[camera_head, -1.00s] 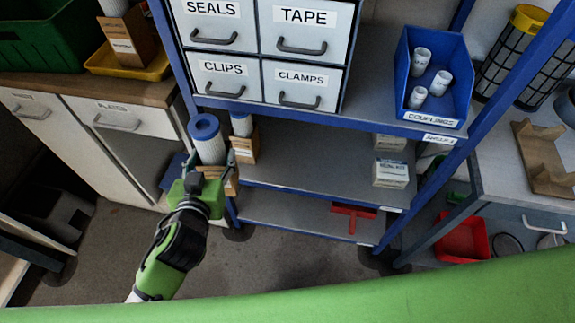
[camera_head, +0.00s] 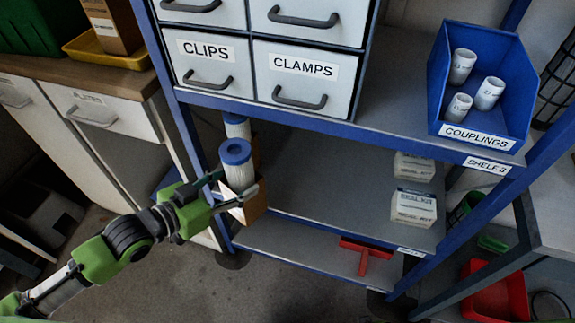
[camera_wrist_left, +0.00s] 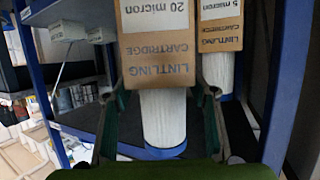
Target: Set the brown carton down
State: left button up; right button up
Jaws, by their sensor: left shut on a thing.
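The brown carton (camera_head: 254,208) has a white filter cartridge with a blue ring end (camera_head: 237,165) standing out of it. In the left wrist view the carton (camera_wrist_left: 155,45) shows upside down, with a "20 micron" label. My left gripper (camera_head: 236,191) is shut on it, one finger on each side. The carton is tilted at the front left edge of the middle shelf (camera_head: 310,190); I cannot tell whether it touches the shelf. A second carton, marked "5 micron" (camera_wrist_left: 220,35), with its own cartridge, stands just behind it. My right gripper is not in view.
White seal kit boxes (camera_head: 413,207) stand at the shelf's right. The middle of that shelf is clear. A blue upright (camera_head: 190,140) is close on the left, and drawers (camera_head: 305,80) are above. A red thing (camera_head: 365,255) lies on the bottom shelf.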

pick_arm(q)
jog(key=r+b+x, duration=0.2)
jog(key=x, duration=1.4)
jog(key=shift+w+d, duration=0.25)
jog(key=shift+d, duration=0.2)
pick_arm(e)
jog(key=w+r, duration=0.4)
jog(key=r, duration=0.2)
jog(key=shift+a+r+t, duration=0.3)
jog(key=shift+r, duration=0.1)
pick_arm(q)
jog(key=o, duration=1.4)
jog(key=shift+f, duration=0.15)
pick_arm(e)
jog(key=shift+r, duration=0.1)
